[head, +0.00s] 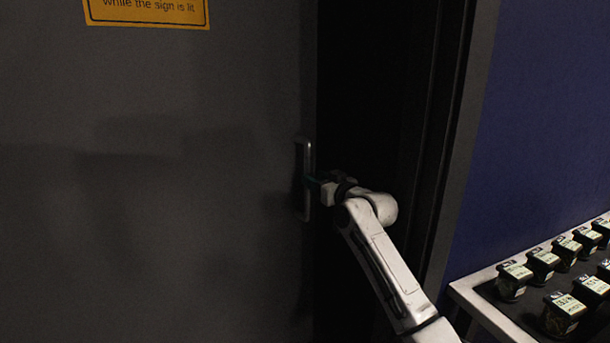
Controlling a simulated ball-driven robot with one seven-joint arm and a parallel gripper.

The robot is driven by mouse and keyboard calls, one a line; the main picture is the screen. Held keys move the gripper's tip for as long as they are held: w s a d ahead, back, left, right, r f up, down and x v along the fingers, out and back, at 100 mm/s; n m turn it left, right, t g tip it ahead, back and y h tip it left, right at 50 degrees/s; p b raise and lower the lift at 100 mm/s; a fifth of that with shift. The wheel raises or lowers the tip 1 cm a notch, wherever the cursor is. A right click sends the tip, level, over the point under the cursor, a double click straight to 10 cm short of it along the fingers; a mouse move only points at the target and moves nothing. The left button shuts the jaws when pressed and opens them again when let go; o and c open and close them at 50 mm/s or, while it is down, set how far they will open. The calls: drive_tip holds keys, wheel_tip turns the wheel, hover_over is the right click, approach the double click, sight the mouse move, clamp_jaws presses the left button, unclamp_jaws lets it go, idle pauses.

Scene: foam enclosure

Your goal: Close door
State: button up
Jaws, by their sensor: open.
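A dark grey door (180,220) fills the left and middle of the head view. It stands partly open, with a black gap (365,90) between its right edge and the door frame (455,130). A vertical metal pull handle (306,160) is near the door's right edge. My gripper (310,182) is at the handle, at about its mid-height, coming from the right. The fingers are small and dark here; I cannot tell whether they touch the handle or go around it. The jaws are open.
A yellow sign (146,11) is on the door's upper part. Right of the frame is a dark blue wall (540,120). A light-edged table (470,300) with several small labelled jars (563,312) stands at the lower right, close to my arm.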

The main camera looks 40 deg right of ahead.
drive_tip(key=shift+w+d, duration=0.15)
drive_tip(key=shift+w, duration=2.15)
drive_tip(key=shift+c, duration=0.4)
clamp_jaws()
